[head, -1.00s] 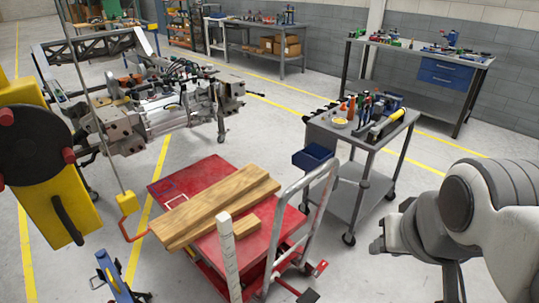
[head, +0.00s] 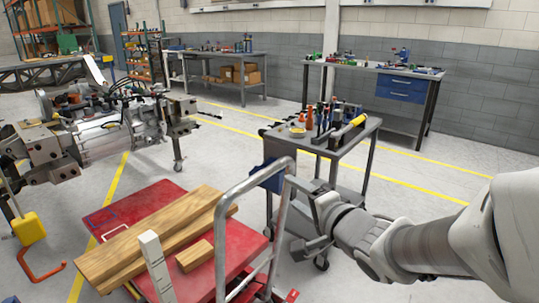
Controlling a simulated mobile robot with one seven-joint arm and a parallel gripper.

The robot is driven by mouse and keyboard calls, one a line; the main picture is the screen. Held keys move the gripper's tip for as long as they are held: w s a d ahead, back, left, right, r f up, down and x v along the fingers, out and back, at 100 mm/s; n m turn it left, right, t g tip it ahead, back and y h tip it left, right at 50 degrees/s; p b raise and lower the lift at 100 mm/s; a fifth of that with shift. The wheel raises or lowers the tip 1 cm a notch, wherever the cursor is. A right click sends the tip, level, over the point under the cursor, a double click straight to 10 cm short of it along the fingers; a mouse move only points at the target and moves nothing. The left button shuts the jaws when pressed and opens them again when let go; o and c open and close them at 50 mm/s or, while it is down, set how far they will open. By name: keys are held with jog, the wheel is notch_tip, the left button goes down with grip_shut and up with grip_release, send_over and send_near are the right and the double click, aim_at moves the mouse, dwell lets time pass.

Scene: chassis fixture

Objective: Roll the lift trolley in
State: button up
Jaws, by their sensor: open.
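The lift trolley (head: 120,206) is a red platform at the lower middle of the head view. A grey tubular push handle (head: 227,200) rises at its right end. Two long wooden boards (head: 155,235) and a short wood block (head: 194,256) lie on the platform. A white post with marks (head: 157,265) stands upright in front of them. My gripper (head: 298,216) is open and empty, just right of the handle's upper part, fingers pointing left. I cannot tell whether it touches the handle. The trolley's lower parts are mostly cut off or hidden.
A chassis assembly (head: 110,130) on a wheeled stand is at the left. An orange hook (head: 40,270) hangs from a yellow block (head: 29,228) at lower left. A tool cart (head: 350,150) stands close behind my gripper. Benches line the wall. Open floor lies between them.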

jog(key=w+a+f+b, duration=0.1)
jog(key=w+a+f, duration=0.1)
jog(key=w+a, duration=0.2)
jog(key=w+a+f+y+b, duration=0.1)
jog(key=w+a, duration=0.4)
jog(key=w, duration=0.6)
jog(key=shift+a+f, duration=0.15)
jog(key=shift+f, duration=0.35)
grip_shut()
jog(key=shift+w, duration=0.1)
dwell(0.9)
